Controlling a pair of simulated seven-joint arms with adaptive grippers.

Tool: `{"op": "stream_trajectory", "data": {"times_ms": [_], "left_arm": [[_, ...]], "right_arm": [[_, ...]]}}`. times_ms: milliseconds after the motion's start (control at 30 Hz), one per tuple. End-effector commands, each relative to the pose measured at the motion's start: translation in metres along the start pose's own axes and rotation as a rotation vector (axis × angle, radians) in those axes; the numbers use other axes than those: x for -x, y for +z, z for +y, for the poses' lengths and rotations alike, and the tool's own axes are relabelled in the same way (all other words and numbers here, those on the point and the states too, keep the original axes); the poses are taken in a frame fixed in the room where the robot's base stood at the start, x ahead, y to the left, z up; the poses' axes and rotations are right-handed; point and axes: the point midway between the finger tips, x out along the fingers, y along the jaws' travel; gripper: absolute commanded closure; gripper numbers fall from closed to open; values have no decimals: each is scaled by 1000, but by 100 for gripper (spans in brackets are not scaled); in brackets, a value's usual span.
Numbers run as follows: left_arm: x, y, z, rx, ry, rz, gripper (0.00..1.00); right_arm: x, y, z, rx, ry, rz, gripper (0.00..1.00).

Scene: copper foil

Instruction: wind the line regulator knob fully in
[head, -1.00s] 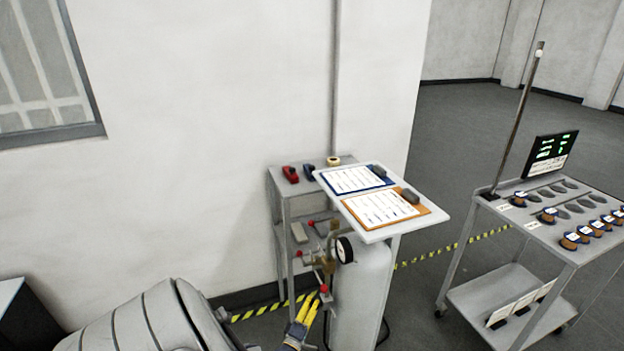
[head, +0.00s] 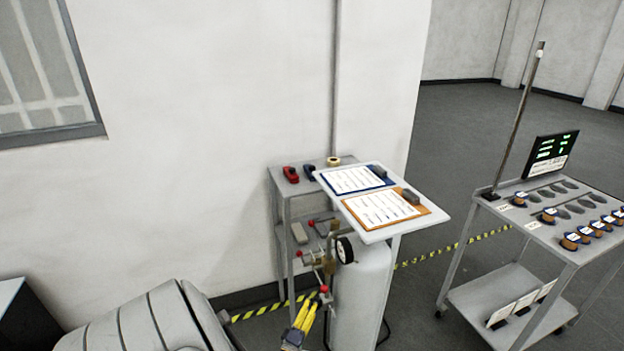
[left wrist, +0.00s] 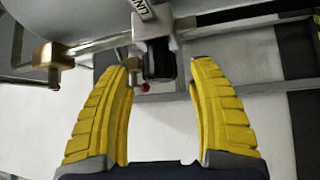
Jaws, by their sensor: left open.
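In the left wrist view a black cylindrical knob (left wrist: 160,62) on a white collar with a partly readable label shows ahead of my left gripper, between the lines of the fingers. It looks like the regulator knob. My left gripper (left wrist: 160,65) has its ridged yellow fingers spread wide, apart from the knob on both sides. In the head view my left gripper (head: 309,309) is low, below the brass valve fittings (head: 330,264) and the round gauge (head: 345,250). The black knob cannot be made out there. My right gripper is not in view.
A pale cylinder (head: 360,295) stands beside the fittings. A tilted board (head: 370,232) with two clipboards overhangs them. A red-tipped handle (head: 324,289) is close above the fingers. A brass fitting (left wrist: 50,55) is left in the wrist view. A cart (head: 530,235) stands right.

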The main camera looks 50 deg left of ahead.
Motion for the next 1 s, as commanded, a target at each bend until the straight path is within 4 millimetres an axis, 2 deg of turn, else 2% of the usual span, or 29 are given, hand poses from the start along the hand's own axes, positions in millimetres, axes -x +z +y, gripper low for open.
{"op": "stream_trajectory", "data": {"times_ms": [300,500,700,1000], "left_arm": [[54,0,0,0,-2,0,41],[80,0,0,0,-1,1,41],[95,0,0,0,0,1,41],[99,0,1,-1,0,1,41]], "right_arm": [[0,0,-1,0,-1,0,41],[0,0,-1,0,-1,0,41],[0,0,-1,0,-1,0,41],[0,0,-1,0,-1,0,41]]}}
